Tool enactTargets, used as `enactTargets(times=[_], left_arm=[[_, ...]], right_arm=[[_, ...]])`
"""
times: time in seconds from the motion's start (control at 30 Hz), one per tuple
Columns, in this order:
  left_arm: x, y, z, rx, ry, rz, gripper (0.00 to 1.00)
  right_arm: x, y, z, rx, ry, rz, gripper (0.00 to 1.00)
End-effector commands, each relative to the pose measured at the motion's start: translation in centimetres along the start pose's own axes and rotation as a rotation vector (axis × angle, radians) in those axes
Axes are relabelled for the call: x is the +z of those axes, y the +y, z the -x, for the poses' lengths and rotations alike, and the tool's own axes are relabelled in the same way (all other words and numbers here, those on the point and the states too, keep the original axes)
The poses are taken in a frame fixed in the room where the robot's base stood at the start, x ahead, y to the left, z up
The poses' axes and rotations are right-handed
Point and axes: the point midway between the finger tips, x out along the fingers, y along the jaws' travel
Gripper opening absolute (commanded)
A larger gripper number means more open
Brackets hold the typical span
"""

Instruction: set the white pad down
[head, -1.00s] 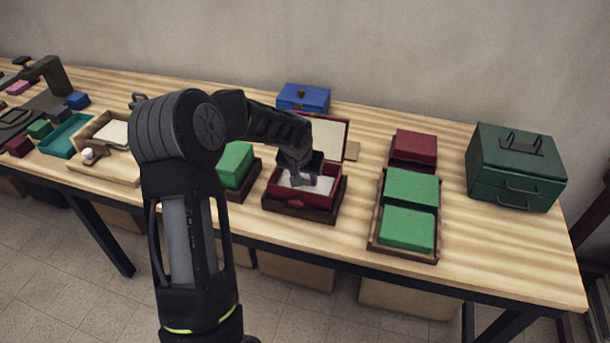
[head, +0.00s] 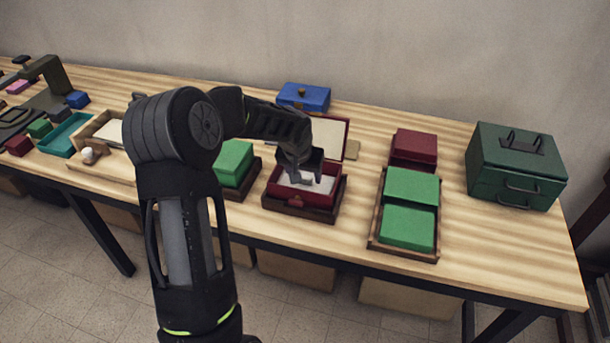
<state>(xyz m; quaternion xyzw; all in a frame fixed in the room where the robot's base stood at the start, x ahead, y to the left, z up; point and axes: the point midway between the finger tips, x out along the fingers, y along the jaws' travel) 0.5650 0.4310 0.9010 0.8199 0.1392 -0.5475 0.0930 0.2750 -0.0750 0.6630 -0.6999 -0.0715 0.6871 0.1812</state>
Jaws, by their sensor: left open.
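The white pad (head: 322,184) lies inside the open red box (head: 277,191), whose lid with a pale lining (head: 325,135) stands up at the back. The box sits in a dark wooden tray (head: 320,215). My left gripper (head: 300,180) points down into the box, right over the pad, and is open. Its fingers hide part of the pad, and I cannot tell whether they touch it. My right gripper is not in view.
Green boxes (head: 408,227) in a wooden tray stand to the right, with a dark red box (head: 414,146) behind. A dark green chest (head: 515,165) is at far right. A green box (head: 232,163) is close on the left, a blue box (head: 304,96) behind.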

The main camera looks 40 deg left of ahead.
Motion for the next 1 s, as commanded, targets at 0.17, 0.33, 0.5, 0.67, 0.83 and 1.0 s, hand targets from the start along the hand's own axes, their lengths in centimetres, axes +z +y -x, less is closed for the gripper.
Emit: enactTargets(times=[0.17, 0.33, 0.5, 0.67, 0.83, 1.0], left_arm=[[0.0, 0.0, 3.0, 0.0, 0.004, 0.0, 0.57], [0.0, 0.0, 6.7, 0.0, 0.005, -0.001, 0.57], [0.0, 0.0, 9.6, 0.0, 0.002, 0.0, 0.57], [0.1, 0.1, 10.9, 0.001, -0.001, -0.001, 0.57], [0.1, 0.1, 11.1, 0.001, -0.002, -0.001, 0.57], [0.1, 0.0, 11.0, 0.001, -0.002, -0.001, 0.57]], right_arm=[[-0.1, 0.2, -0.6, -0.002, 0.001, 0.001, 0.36], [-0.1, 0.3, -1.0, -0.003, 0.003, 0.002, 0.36], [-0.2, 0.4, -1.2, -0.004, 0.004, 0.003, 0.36], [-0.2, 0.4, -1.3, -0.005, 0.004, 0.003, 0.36], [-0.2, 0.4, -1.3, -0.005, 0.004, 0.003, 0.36], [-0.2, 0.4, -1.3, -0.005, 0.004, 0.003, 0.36]])
